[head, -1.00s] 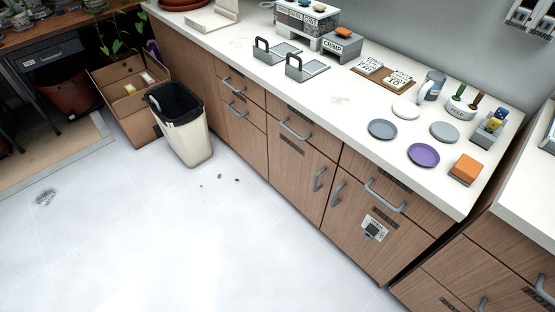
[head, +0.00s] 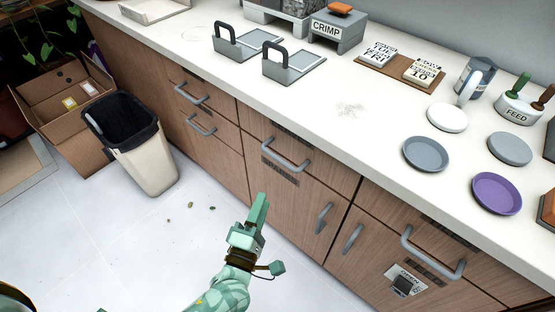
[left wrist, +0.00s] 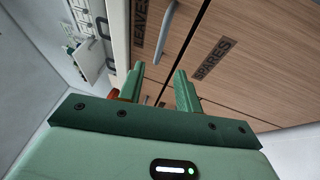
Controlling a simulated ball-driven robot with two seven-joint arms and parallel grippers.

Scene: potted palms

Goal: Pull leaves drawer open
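In the left wrist view, a wood-fronted drawer labelled LEAVES (left wrist: 140,22) has a grey bar handle (left wrist: 168,25). The drawer is shut. In the head view my left gripper (head: 260,212) is in front of the middle cabinet, apart from and below a drawer handle (head: 285,155). The labels there are too small to read. My right gripper is not in view.
A white counter (head: 350,110) runs above the cabinets, with plates and a purple dish (head: 497,193) on it. A bin (head: 135,140) and a cardboard box (head: 60,110) stand on the floor at left. The other drawers are shut. Open floor lies in front.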

